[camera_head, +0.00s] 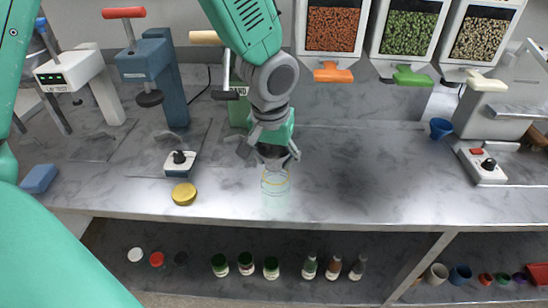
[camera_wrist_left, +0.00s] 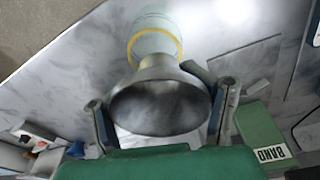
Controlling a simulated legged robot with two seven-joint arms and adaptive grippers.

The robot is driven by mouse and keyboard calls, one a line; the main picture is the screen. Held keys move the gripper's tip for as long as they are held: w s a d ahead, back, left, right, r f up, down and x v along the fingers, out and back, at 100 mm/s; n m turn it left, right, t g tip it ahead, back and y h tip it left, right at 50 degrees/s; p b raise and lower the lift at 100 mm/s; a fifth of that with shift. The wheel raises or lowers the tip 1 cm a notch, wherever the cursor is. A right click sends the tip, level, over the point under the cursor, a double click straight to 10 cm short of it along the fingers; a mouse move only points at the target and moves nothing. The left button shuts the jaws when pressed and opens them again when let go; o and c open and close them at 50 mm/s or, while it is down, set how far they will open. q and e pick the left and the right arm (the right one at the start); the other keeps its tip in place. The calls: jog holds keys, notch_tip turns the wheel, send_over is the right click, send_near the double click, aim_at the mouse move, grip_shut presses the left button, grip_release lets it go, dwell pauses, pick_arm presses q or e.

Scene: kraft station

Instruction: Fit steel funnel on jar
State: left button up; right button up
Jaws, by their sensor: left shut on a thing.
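My left gripper (camera_head: 273,154) hangs over the counter in the head view, shut on the steel funnel (camera_wrist_left: 160,97). The funnel's wide, dark mouth faces the left wrist camera, with a finger on each side. In the head view the fingers mostly hide the funnel. The clear glass jar (camera_head: 275,181) with a yellow band stands upright on the counter just below the gripper. The jar also shows beyond the funnel in the left wrist view (camera_wrist_left: 155,38). The funnel's narrow end is hidden, so I cannot tell whether it is inside the jar. My right gripper is not in view.
A gold lid (camera_head: 184,194) lies left of the jar near the front edge. A small switch box (camera_head: 180,163) stands behind it. A blue cup (camera_head: 440,128) and another switch box (camera_head: 483,165) are at the right. The counter right of the jar is clear.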

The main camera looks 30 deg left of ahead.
pick_arm(q)
jog(key=shift+d, duration=0.4)
jog(key=shift+f, duration=0.3)
jog(key=shift+a+f, duration=0.15)
jog(key=shift+f, duration=0.15)
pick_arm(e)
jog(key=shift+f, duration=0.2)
pick_arm(q)
jog(key=shift+d, duration=0.25)
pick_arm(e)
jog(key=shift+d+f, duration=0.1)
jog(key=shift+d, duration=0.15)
pick_arm(q)
jog(key=o, duration=1.9)
jog(key=shift+a+f, duration=0.1)
jog(key=shift+c, duration=0.2)
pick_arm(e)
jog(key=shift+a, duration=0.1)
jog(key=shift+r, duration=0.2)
pick_arm(q)
jog(key=shift+r+p, duration=1.55)
jog(key=shift+p, duration=0.1)
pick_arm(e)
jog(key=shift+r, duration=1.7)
